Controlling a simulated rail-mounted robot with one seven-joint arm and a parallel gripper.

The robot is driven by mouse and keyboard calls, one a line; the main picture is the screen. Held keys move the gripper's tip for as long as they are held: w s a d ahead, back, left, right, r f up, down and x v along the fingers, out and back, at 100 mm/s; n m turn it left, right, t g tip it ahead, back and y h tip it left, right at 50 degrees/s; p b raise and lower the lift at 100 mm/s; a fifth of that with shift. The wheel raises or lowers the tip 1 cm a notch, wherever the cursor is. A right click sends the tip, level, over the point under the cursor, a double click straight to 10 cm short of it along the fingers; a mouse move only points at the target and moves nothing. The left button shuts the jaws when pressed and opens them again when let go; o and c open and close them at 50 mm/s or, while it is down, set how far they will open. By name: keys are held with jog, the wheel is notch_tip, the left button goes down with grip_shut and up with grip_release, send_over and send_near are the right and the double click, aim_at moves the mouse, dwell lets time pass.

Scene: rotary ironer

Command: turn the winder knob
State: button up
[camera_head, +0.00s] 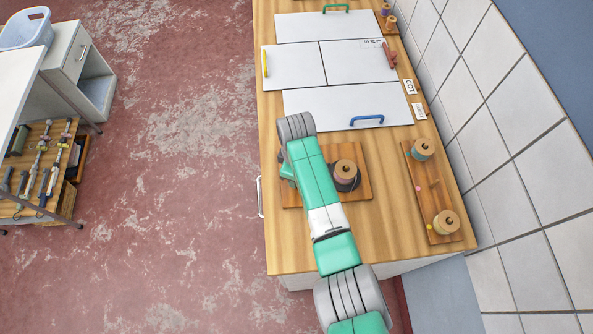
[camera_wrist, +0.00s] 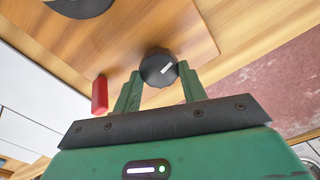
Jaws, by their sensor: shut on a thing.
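The winder knob (camera_wrist: 158,70) is black and round with a white mark on its face, in the upper middle of the wrist view. The green fingers of my gripper (camera_wrist: 160,74) are shut on it, one on each side. The white mark slants up to the right in the picture. In the head view, part of my gripper (camera_head: 287,171) shows at the left of the wooden winder board (camera_head: 358,192); my arm hides the knob there. A spool (camera_head: 346,169) stands on a dark disc on the board, right of my arm.
A red block (camera_wrist: 100,95) is left of the fingers in the wrist view. A second board (camera_head: 417,190) with two spools lies to the right, near the tiled wall. White panels (camera_head: 335,105) with coloured handles lie beyond my arm.

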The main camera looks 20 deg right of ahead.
jog(key=shift+r, duration=0.15)
jog(key=o, duration=1)
jog(key=shift+c, duration=0.2)
notch_tip(320, 180, up, 8)
jog(key=shift+f+b, duration=0.1)
jog(key=shift+b, duration=0.2)
